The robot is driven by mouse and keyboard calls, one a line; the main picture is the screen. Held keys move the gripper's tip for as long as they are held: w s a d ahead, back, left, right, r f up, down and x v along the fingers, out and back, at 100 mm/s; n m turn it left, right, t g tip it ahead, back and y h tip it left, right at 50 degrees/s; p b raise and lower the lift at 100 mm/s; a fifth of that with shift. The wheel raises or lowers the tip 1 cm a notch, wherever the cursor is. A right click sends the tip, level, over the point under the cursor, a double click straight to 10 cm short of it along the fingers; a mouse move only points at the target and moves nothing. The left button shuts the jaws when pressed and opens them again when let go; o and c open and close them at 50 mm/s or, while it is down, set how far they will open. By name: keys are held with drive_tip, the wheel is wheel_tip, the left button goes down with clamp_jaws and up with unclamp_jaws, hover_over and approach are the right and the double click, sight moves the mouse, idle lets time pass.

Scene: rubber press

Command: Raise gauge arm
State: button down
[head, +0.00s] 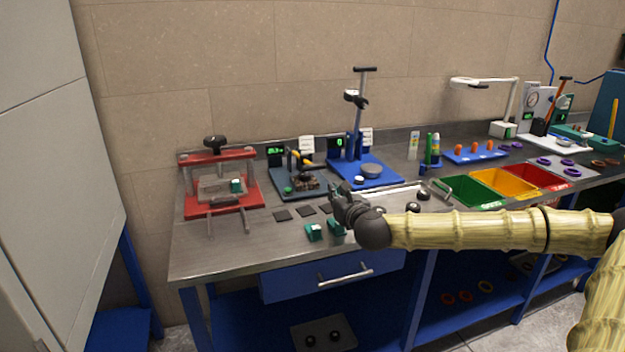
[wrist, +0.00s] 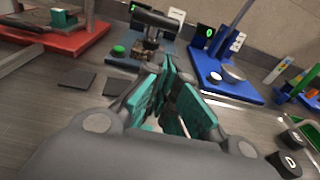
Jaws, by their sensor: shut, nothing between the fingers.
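The gauge (head: 312,193) is a dark grey base with a green button, left of the middle on the bench. Its arm (head: 297,158) is a dark and yellow bar above a brownish part. In the wrist view the gauge arm (wrist: 154,19) shows as a dark, roughly level bar on a post, beyond the fingertips. My gripper (head: 341,196) is in front of the gauge and to its right, apart from it. In the wrist view my gripper (wrist: 170,68) has teal finger pads, shut and empty. Whether the arm rests on the part below is too small to tell.
A blue stand (head: 372,172) with a tall T-handle is close on the right. A red press (head: 218,182) stands left. Dark flat pads (head: 283,215) and green-white blocks (head: 314,232) lie in front. Coloured bins (head: 468,190) are further right.

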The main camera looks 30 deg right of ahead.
drive_tip(key=shift+s+a+r, duration=0.1)
drive_tip(key=shift+a+r, duration=0.05)
drive_tip(key=shift+w+a, duration=0.25)
drive_tip(key=shift+w, duration=0.3)
drive_tip(key=shift+p+x, duration=0.6)
drive_tip(key=shift+x, duration=4.1)
drive_tip(key=shift+d, duration=0.1)
